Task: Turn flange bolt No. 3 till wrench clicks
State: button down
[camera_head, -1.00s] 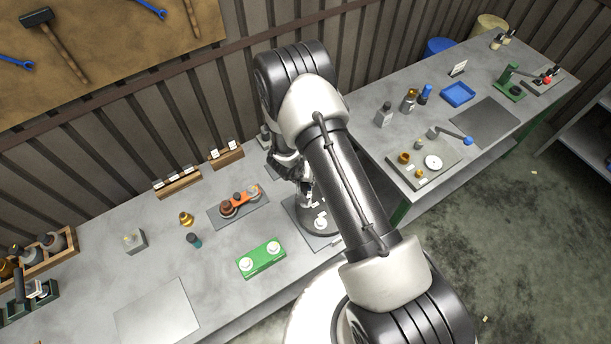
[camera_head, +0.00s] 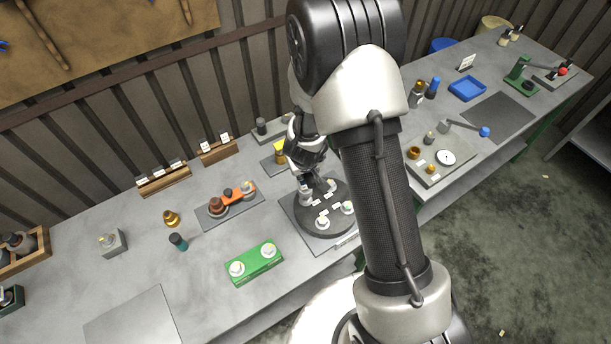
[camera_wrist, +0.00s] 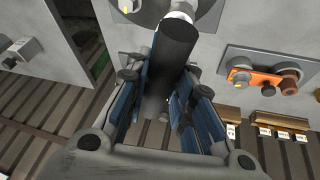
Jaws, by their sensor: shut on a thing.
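The round dark flange (camera_head: 325,222) sits on a grey plate on the bench, with pale bolts and small white labels on its top. The labels are too small to read, so I cannot tell which bolt is No. 3. My gripper (camera_head: 306,165) is above the flange's far left side, shut on a dark cylindrical wrench (camera_wrist: 176,55). In the wrist view, the wrench lies between the blue-padded fingers. Its far end meets or nearly meets a pale bolt head (camera_wrist: 183,9) at the flange; contact cannot be told. The flange is only partly seen there (camera_wrist: 210,14).
A green block (camera_head: 254,264) with two pale knobs stands front left of the flange. A plate with an orange part (camera_head: 238,193) lies to the left. A yellow-topped item (camera_head: 279,150) is close behind my gripper. The bench's front left has a bare plate (camera_head: 130,318).

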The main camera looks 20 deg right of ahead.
jog(key=shift+d+f+n+y+b, duration=0.1)
jog(key=shift+f+n+y+b, duration=0.15)
jog(key=shift+n+b, duration=0.8)
jog(key=shift+f+n+y+b, duration=0.1)
jog(key=shift+n+y+b, duration=0.2)
jog(key=shift+b, duration=1.5)
jog(key=n+b, duration=0.1)
jog(key=b, duration=0.2)
jog(key=shift+w+y+b, duration=0.1)
jog(key=shift+y+b, duration=0.15)
jog(key=shift+b, duration=0.05)
jog(key=n+y+b, duration=0.1)
jog(key=n+b, duration=0.1)
jog(key=b, duration=0.7)
jog(key=shift+f+n, duration=0.15)
jog(key=shift+n, duration=0.2)
jog(key=n+b, duration=0.1)
jog(key=b, duration=0.3)
jog(key=shift+y, duration=0.3)
jog(key=n+y+b, duration=0.1)
jog(key=n+b, duration=0.2)
jog(key=b, duration=0.1)
jog(key=shift+f+g, duration=0.1)
jog(key=shift+g, duration=0.3)
jog(key=shift+n+g+y+b, duration=0.35)
jog(key=shift+n+b, duration=0.2)
jog(key=shift+n, duration=0.65)
jog(key=shift+r, duration=0.2)
